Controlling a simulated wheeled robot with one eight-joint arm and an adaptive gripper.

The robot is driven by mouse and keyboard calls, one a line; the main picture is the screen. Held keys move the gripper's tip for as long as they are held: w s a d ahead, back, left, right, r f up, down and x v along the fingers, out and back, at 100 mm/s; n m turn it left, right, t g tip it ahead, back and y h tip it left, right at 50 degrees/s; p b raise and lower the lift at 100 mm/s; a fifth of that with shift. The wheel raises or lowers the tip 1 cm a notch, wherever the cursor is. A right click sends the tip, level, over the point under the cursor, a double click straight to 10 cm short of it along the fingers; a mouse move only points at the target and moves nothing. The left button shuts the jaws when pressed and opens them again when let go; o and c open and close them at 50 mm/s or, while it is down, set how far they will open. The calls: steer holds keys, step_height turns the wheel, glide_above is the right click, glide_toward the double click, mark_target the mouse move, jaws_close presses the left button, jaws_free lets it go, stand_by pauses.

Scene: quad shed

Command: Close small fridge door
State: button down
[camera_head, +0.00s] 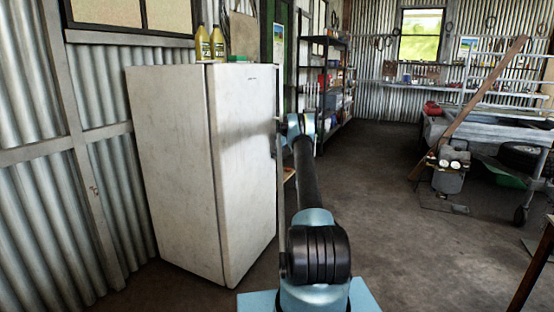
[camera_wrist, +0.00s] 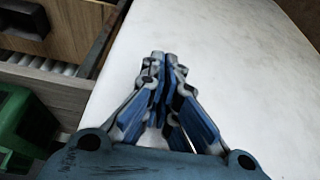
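The small white fridge (camera_head: 168,170) stands upright against the corrugated wall, left of centre in the head view. Its door (camera_head: 246,150) is the right-hand face, with a small dark logo near the top. The door looks flush with the body or nearly so; I cannot tell if a narrow gap remains. My gripper (camera_head: 281,122) is at the door's right edge, partly hidden by my arm. In the wrist view, my gripper (camera_wrist: 162,58) has its blue fingertips together, with nothing visible between them. The white door surface (camera_wrist: 235,60) fills the view behind it; contact is unclear.
Yellow bottles (camera_head: 211,44) and a green box (camera_head: 238,58) stand on the fridge top. A dark shelf rack (camera_head: 335,85) is behind. A trolley bench (camera_head: 490,130) and a leaning plank (camera_head: 470,105) are at right. The concrete floor (camera_head: 390,200) between is mostly clear.

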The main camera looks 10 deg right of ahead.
steer(key=s+d+r, duration=0.4)
steer(key=d+r, duration=0.2)
steer(key=r, duration=0.4)
steer(key=s+a+r+m, duration=0.1)
steer(key=s+a+r, duration=0.2)
steer(key=s+r, duration=0.45)
steer(key=s+a+r+m+h, duration=0.1)
steer(key=s+a+r+m, duration=0.2)
steer(key=s, duration=0.7)
steer(key=s+a+r, duration=0.2)
steer(key=s+r, duration=0.3)
steer(key=s, duration=0.6)
steer(key=s+a+r+m+h, duration=0.1)
steer(key=s+a+r+m, duration=0.2)
steer(key=s, duration=0.7)
steer(key=s+a+f+m, duration=0.1)
steer(key=s+f, duration=0.2)
steer(key=s, duration=1)
steer(key=s+a+f+m, duration=0.1)
steer(key=s+f, duration=0.3)
steer(key=s, duration=0.9)
steer(key=s+f+m+h, duration=0.1)
steer(key=s+f+m, duration=0.1)
steer(key=s+f, duration=1.3)
steer(key=s, duration=0.2)
steer(key=shift+s+a+f+h, duration=0.15)
steer(key=shift+s+f+h, duration=0.05)
steer(key=shift+s+h, duration=0.15)
